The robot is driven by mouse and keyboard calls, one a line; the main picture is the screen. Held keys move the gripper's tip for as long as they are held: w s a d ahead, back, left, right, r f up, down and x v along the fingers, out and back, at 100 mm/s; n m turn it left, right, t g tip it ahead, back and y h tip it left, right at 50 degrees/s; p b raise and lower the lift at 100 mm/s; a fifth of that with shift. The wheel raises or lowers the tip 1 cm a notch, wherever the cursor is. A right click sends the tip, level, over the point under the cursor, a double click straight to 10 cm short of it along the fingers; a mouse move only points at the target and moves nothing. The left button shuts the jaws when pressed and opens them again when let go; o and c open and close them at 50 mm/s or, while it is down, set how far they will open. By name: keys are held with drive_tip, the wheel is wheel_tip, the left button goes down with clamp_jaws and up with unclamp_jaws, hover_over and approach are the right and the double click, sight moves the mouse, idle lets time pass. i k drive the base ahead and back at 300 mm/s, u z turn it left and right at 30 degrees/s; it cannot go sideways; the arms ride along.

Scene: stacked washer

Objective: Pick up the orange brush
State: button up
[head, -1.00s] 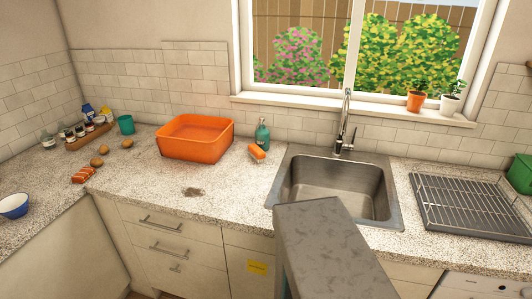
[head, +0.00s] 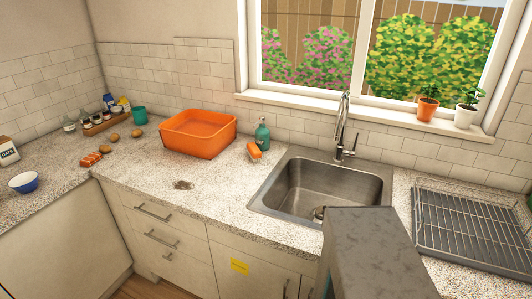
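The orange brush (head: 254,151) lies on the speckled counter, between the orange tub and the sink, just in front of the teal soap bottle (head: 262,133). It is small, with an orange top and a paler edge underneath. No gripper can be made out in the head view. A grey link of my arm rises at the bottom, right of centre, over the sink's front edge, well apart from the brush.
The orange tub (head: 198,134) stands left of the brush. The sink (head: 283,184) with its tall tap (head: 341,122) is to the right, then a dish rack (head: 470,232).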

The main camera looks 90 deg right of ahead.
sight(254, 151)
drive_tip(key=z, duration=4.55)
drive_tip(key=i, duration=0.1)
drive_tip(key=u, duration=3.1)
drive_tip(key=i, duration=1)
drive_tip(key=z, duration=0.1)
drive_tip(key=k, duration=0.7)
